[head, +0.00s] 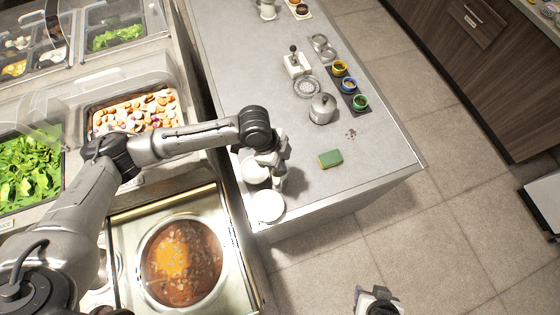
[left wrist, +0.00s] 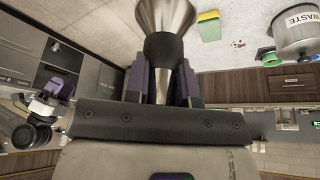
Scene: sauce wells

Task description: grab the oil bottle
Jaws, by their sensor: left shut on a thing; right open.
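My left gripper (head: 278,170) is over the near left end of the grey counter, beside the white dishes. In the left wrist view its two fingers (left wrist: 165,85) are closed on the narrow part of a shiny steel vessel, which looks like the oil bottle (left wrist: 166,18). The vessel widens away from the fingers, toward the counter. In the head view the gripper hides most of it, and I cannot tell whether it touches the counter. My right gripper (head: 378,300) is at the bottom edge of the head view, over the floor, open and empty.
White dishes (head: 268,206) sit at the counter's near left corner. A green and yellow sponge (head: 330,158), a steel waste pot (head: 322,109) and a dark tray of coloured cups (head: 361,102) are further right. A pan of red sauce (head: 182,262) is left of the counter.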

